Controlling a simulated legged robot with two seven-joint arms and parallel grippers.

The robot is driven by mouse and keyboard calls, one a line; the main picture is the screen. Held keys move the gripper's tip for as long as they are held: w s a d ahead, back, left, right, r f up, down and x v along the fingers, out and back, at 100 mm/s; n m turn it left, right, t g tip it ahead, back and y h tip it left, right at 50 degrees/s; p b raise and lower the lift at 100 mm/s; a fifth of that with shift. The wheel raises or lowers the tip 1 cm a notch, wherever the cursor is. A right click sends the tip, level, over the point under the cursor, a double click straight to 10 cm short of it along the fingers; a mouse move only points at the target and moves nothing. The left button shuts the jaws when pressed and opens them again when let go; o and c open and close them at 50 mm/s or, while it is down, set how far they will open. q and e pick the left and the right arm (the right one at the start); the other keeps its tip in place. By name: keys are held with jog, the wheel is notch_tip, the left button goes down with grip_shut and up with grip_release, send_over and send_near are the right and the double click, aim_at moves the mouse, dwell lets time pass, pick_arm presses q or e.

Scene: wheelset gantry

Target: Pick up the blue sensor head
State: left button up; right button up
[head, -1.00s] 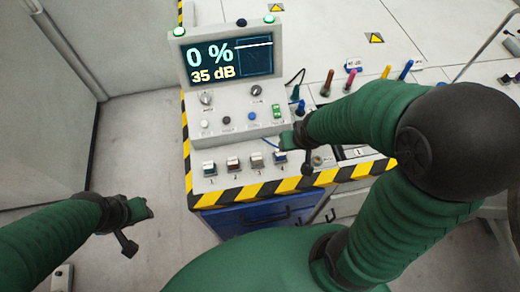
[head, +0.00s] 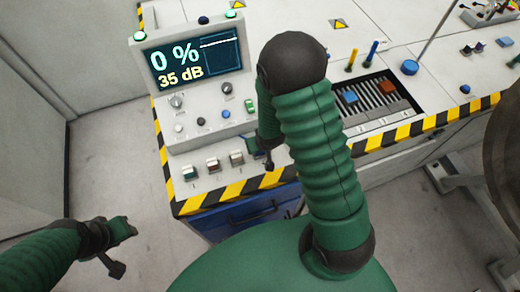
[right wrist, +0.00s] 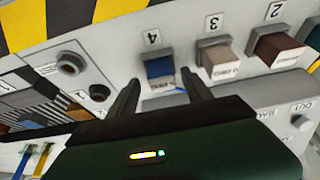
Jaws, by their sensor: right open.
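The blue sensor head (right wrist: 160,68) sits in the holder marked 4 in the right wrist view. A thin blue line runs beside it. My right gripper (right wrist: 158,78) is open, with one finger on each side of the blue head; whether they touch it I cannot tell. In the head view my right arm mostly hides that holder and the gripper. My left gripper (head: 120,232) is low at the left, over the floor and away from the bench; its jaws are too small to read.
Holders 3 (right wrist: 218,58) and 2 (right wrist: 275,48) stand close beside the blue head, with grey and brown heads. A console (head: 195,85) showing 0 % and 35 dB rises behind. A slotted tray (head: 373,106) with a blue and a red block lies right. Striped edging (head: 245,188) borders the bench.

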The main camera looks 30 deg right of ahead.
jog(key=shift+w+a+f, duration=0.15)
jog(key=shift+w+f, duration=0.05)
jog(key=shift+f, duration=0.15)
jog(key=shift+a, duration=0.15)
jog(key=shift+d, duration=0.25)
jog(key=c, duration=0.9)
jog(key=shift+a, duration=0.1)
grip_shut()
